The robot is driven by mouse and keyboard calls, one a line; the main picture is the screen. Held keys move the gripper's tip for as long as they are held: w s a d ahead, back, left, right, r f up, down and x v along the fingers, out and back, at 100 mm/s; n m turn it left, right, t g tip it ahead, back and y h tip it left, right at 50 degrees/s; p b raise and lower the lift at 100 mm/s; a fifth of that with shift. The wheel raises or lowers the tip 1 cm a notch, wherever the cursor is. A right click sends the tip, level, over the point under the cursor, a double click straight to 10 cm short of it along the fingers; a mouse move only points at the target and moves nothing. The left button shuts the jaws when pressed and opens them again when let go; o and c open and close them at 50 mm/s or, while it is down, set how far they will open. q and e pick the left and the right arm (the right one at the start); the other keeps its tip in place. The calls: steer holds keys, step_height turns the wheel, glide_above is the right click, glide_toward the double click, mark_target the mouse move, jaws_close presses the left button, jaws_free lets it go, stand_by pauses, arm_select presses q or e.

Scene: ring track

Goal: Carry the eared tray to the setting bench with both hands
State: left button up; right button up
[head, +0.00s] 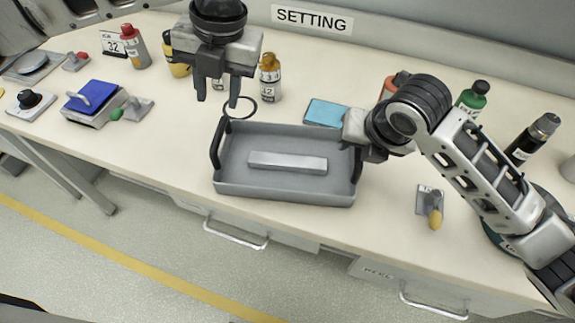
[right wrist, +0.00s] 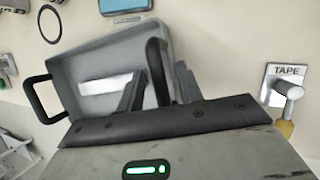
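The grey eared tray (head: 285,190) rests on the setting bench (head: 130,165), near its front edge. A light grey bar (head: 288,162) lies inside it. Its black left ear (head: 217,143) is free. My left gripper (head: 217,94) is open and empty, fingers pointing down, raised behind and above that ear. My right gripper (head: 362,158) is at the tray's right end. In the right wrist view its fingers (right wrist: 157,88) are apart, with the black right ear (right wrist: 157,68) showing between them. I cannot tell whether either finger touches the ear.
A black ring (head: 240,107), an orange-capped bottle (head: 270,80) and a blue pad (head: 325,112) lie behind the tray. A yellow-knobbed tape fixture (head: 432,207) stands to its right. A blue-topped device (head: 95,102) is at left. Bare bench lies left of the tray.

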steer(key=v, duration=1.2)
steer(key=shift+s+f, duration=0.1)
steer(key=shift+f, duration=0.05)
